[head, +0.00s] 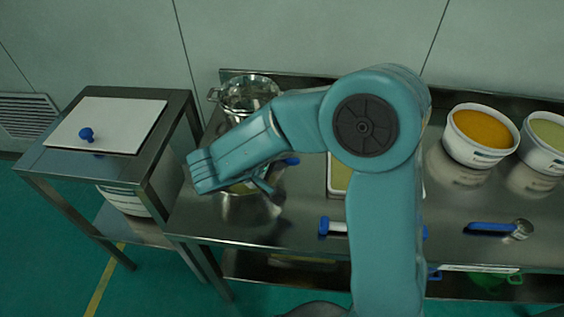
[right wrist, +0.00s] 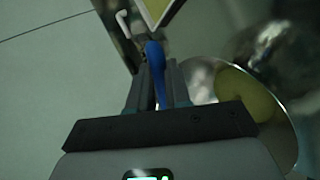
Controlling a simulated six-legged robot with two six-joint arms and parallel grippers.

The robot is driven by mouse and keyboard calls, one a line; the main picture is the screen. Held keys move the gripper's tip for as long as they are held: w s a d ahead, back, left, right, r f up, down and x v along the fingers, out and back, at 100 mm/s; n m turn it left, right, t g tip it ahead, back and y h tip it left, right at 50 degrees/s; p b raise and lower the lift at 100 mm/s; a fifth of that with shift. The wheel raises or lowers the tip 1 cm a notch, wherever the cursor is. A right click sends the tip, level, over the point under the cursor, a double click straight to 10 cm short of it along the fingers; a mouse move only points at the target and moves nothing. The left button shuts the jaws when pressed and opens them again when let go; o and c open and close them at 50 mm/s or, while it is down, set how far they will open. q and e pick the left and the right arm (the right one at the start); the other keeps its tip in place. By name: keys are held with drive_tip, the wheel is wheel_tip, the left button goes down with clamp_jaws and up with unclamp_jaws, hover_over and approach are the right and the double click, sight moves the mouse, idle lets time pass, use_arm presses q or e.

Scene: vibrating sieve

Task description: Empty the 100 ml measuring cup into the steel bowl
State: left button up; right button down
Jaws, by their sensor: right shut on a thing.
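The steel bowl (head: 250,208) stands at the left end of the steel table, with yellow-green material in it. The bowl also shows at the right of the right wrist view (right wrist: 290,158), its yellow-green contents beside my gripper. My right gripper (right wrist: 158,75) is shut on a blue handle (right wrist: 157,70), apparently that of the measuring cup. The cup's own bowl and what it holds are hidden. In the head view my right gripper (head: 264,184) is mostly hidden under my forearm, over the bowl, with a blue bit (head: 291,160) beside it. My left gripper is not in view.
A steel pot (head: 248,93) stands behind the bowl. A shallow tray (head: 338,180) is partly behind my arm. Blue-handled tools (head: 334,227) (head: 490,228) lie at the front. Tubs of orange (head: 480,155) and yellowish (head: 545,158) material stand right. A side table (head: 60,165) adjoins left.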

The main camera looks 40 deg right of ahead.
drive_tip(key=shift+a+f+h+b, duration=0.25)
drive_tip(key=shift+h+b, duration=0.7)
drive_tip(key=shift+b, duration=0.55)
drive_tip(key=shift+a+f+h+b, duration=0.25)
drive_tip(key=shift+h+b, duration=0.7)
drive_tip(key=shift+b, duration=0.55)
